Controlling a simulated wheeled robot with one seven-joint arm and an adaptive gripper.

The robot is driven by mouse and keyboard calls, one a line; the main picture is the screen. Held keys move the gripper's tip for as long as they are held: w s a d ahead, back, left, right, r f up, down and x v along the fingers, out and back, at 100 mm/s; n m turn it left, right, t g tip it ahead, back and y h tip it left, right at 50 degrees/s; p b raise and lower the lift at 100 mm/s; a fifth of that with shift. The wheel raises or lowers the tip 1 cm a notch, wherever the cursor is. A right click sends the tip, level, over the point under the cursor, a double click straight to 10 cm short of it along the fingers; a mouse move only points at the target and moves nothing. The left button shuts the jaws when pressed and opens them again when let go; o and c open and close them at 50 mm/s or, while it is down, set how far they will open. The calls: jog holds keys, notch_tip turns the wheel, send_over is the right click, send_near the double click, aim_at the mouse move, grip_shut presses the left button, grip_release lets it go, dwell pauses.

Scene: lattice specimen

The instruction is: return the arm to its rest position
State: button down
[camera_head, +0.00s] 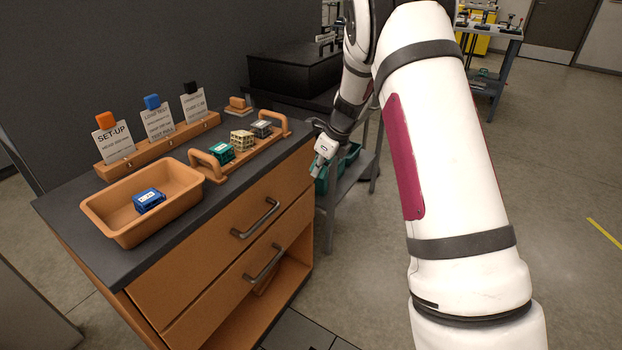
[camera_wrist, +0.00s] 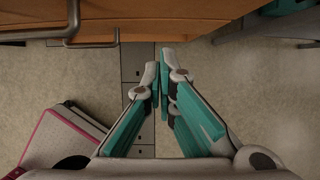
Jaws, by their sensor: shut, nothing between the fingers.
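My arm, white with dark bands and a magenta panel, fills the right half of the head view. My gripper (camera_head: 318,168) hangs beside the right end of the wooden cabinet, apart from it. In the wrist view my gripper (camera_wrist: 162,85) is shut and empty, with its fingertips close together over the floor. Nothing is held.
The cabinet (camera_head: 230,285) has a dark top and two drawer handles. On it are a wooden tray (camera_head: 105,205) with a blue block (camera_head: 148,200), a carrier (camera_head: 208,168) with several blocks, and a card stand (camera_head: 120,165). A grey cart (camera_head: 345,190) stands behind my gripper. Floor at right is clear.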

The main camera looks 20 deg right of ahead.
jog(key=s+a+r+n+p, duration=0.35)
jog(key=s+r+n, duration=0.25)
jog(key=s+r, duration=0.45)
jog(key=s+a+r+n+p, duration=0.2)
jog(key=s+a+r+n, duration=0.35)
jog(key=r, duration=0.85)
jog(key=s+r+n+h+p, duration=0.1)
jog(key=s+r+n+p, duration=0.2)
jog(key=s+n, duration=0.5)
jog(key=s+r+n+h+p, duration=0.1)
jog(key=s+r+n+p, duration=0.2)
jog(key=s+n, duration=0.6)
jog(key=s+r, duration=0.2)
jog(key=s, duration=1.1)
jog(key=shift+s+a+r+t+h, duration=0.15)
jog(key=shift+a+r+t+h, duration=0.05)
jog(key=shift+a+t+h, duration=0.1)
